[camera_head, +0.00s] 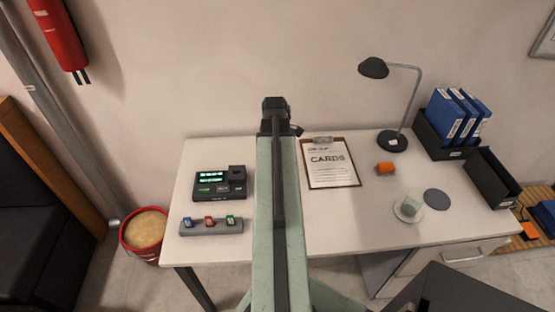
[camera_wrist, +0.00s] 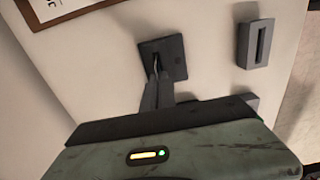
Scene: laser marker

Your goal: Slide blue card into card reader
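The blue card (camera_head: 188,222) stands upright in the left slot of a grey holder (camera_head: 222,229) at the front left of the desk. The card reader (camera_head: 214,193) is a black device with lit green displays, just behind the holder. My gripper (camera_wrist: 210,52) shows in the wrist view as two dark grey finger pads set apart, with bare desk surface between them. It appears open and empty. In the head view my arm covers the middle of the desk, and the gripper cannot be made out there. No card or reader shows in the wrist view.
A red card (camera_head: 209,222) and a green card (camera_head: 230,220) share the holder. A red bucket (camera_head: 128,250) is left of the desk.

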